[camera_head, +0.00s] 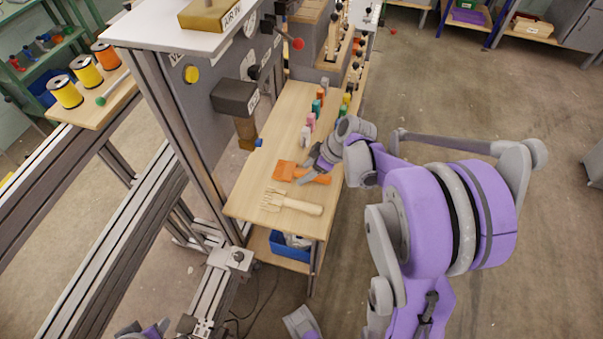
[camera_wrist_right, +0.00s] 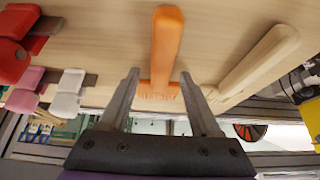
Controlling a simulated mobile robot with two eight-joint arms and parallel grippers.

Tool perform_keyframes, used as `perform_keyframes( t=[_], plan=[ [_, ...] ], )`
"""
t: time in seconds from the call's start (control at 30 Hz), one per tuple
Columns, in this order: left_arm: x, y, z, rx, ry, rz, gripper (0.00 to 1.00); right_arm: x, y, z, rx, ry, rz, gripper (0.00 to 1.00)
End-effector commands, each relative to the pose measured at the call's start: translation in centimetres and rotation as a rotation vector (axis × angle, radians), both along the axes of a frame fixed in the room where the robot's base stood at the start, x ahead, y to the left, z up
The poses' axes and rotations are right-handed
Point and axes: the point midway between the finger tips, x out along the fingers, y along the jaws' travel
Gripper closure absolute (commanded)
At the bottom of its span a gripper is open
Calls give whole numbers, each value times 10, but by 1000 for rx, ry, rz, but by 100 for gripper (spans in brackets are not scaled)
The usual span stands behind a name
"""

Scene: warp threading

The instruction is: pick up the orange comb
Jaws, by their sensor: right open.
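The orange comb (camera_head: 285,171) lies on the wooden shelf, its toothed head to the left and its handle to the right. My right gripper (camera_head: 308,171) is over its handle side. In the right wrist view the comb's orange handle (camera_wrist_right: 166,45) runs up the picture. The open fingers of my right gripper (camera_wrist_right: 159,77) stand on either side of the comb's line, apart from it; I cannot tell their height above the shelf. Small grey and purple parts of my own body show at the head view's bottom edge; I cannot make out a left gripper's jaws.
A pale wooden fork-like comb (camera_head: 292,203) lies beside the orange one, nearer the shelf's front end. Several coloured-handled tools (camera_head: 311,121) stand in a row behind my gripper. A dark block (camera_head: 235,98) juts from the loom frame at left. A blue bin (camera_head: 291,245) sits below.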

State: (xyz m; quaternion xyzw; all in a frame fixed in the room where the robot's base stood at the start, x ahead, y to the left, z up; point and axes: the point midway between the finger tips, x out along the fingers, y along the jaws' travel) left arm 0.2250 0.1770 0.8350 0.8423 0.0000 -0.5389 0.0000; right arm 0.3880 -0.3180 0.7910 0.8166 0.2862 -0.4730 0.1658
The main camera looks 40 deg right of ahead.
Motion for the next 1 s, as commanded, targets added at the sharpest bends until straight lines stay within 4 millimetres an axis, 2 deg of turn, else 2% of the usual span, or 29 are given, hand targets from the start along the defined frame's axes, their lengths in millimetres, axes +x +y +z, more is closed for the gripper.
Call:
perform_keyframes(
  t=[0.03, 0.3, 0.4, 0.8, 0.93, 1.0],
  plan=[
    [0, 0, -1, 0, 0, 0, 50, 0, 0, -1, 0, 0, 0, 36],
    [0, 0, 0, 0, 0, 0, 50, 0, 0, -1, 0, 0, 0, 85],
    [0, 0, 0, 0, 0, 0, 50, 0, 0, -1, 0, 0, 0, 100],
    [0, 0, 1, 0, 0, 0, 50, 0, 0, 1, 0, 0, 0, 100],
    [1, 0, 5, 0, -2, 0, 50, 0, 0, 13, 0, 0, 0, 100],
    [1, 0, 7, 0, -2, 0, 50, 0, 0, 25, 0, 0, 0, 100]
  ],
)
